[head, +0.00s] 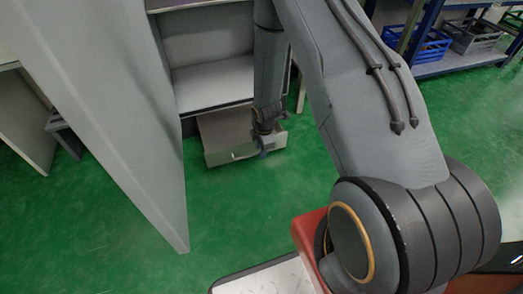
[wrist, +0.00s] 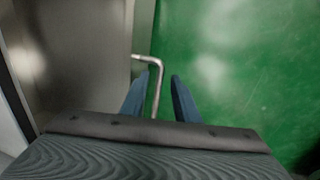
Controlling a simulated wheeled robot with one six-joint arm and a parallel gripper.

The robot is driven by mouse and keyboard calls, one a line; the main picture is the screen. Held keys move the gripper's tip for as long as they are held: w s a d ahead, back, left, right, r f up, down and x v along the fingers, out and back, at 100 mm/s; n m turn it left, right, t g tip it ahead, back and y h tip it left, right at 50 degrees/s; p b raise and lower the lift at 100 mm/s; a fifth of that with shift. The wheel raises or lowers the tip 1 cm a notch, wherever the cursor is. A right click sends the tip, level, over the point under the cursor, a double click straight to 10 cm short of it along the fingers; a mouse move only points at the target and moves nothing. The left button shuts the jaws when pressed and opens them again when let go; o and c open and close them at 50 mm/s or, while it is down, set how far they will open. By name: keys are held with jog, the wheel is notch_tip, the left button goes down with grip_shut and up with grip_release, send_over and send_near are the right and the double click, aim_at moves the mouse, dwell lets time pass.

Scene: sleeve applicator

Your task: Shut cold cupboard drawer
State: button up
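The cold cupboard (head: 212,82) stands open, with a pale shelf inside. Its drawer (head: 222,143) is pulled out at the bottom, over the green floor. My gripper (head: 264,149) is at the right part of the drawer's front, pointing down. In the wrist view its two blue fingers (wrist: 160,76) are apart. A bent metal handle (wrist: 155,62) runs from a grey panel on the left into the space between the fingers, closer to the left one. I cannot tell whether it touches that finger. The handle's lower end is hidden behind the gripper body.
A large grey door panel (head: 110,100) stands open on the left. Blue shelving with a blue crate (head: 418,46) and a grey crate (head: 472,36) is at the back right. The green floor (head: 225,215) in front of the drawer is clear.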

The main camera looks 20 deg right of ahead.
grip_shut()
